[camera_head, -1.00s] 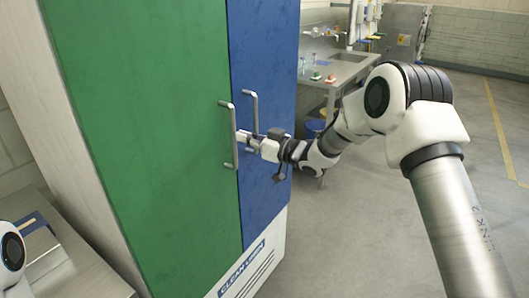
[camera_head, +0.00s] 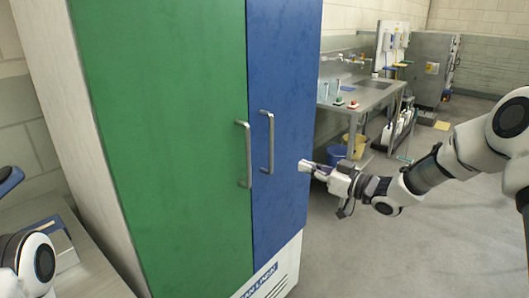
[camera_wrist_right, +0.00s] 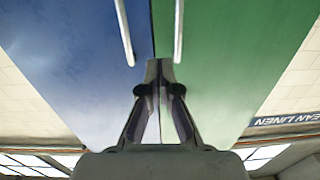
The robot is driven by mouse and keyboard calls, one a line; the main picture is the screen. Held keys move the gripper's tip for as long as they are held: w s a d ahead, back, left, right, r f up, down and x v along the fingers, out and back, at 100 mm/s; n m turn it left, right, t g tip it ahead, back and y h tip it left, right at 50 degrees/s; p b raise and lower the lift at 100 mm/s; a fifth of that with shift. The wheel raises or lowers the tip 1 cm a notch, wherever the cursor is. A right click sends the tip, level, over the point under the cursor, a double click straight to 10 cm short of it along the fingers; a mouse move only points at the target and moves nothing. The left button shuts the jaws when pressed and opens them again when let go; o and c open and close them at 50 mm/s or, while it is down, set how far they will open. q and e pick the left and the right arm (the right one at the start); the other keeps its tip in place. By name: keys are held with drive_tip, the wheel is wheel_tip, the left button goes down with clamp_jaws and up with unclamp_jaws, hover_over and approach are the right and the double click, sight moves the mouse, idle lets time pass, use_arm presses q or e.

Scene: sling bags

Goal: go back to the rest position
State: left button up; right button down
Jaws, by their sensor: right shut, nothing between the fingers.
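My right gripper (camera_head: 305,166) is shut and empty, in front of the right edge of the blue door. It is apart from both handles. The cabinet has a green door (camera_head: 165,130) and a blue door (camera_head: 287,70), both closed, each with a vertical metal handle: the green door's handle (camera_head: 245,155) and the blue door's handle (camera_head: 268,142). In the right wrist view the shut fingers (camera_wrist_right: 159,68) point toward the seam between the doors. My left arm (camera_head: 35,260) shows only in part at the lower left; its gripper is out of the picture.
A steel bench with a sink (camera_head: 372,86) stands behind on the right, with a blue bucket (camera_head: 336,154) and a yellow bucket (camera_head: 357,145) near it. A grey table (camera_head: 92,262) is at the lower left. The floor (camera_head: 390,250) right of the cabinet is clear.

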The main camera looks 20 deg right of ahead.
drive_tip(key=s+a+f+m+g+h, duration=0.1)
drive_tip(key=s+a+f+g, duration=0.2)
drive_tip(key=f, duration=0.8)
drive_tip(key=s+a+f+m+g+h, duration=0.1)
drive_tip(key=s+a+f, duration=0.3)
drive_tip(key=f, duration=0.6)
drive_tip(key=s+a+f+m+g+h, duration=0.2)
drive_tip(key=s+a+f+g, duration=0.1)
drive_tip(key=s+f, duration=0.75)
drive_tip(key=s+d+f+m+g+h, duration=0.1)
drive_tip(key=s+f+m+g+h, duration=0.2)
drive_tip(key=s+f, duration=0.8)
drive_tip(key=s+d+r+g+h, duration=0.1)
drive_tip(key=s+d+g+h, duration=0.2)
drive_tip(key=s, duration=1)
drive_tip(key=d+g, duration=0.1)
drive_tip(key=d, duration=0.1)
drive_tip(key=shift+s+d+m+g+h, duration=0.15)
drive_tip(key=shift+d+m+g+h, duration=0.15)
drive_tip(key=shift+m, duration=0.1)
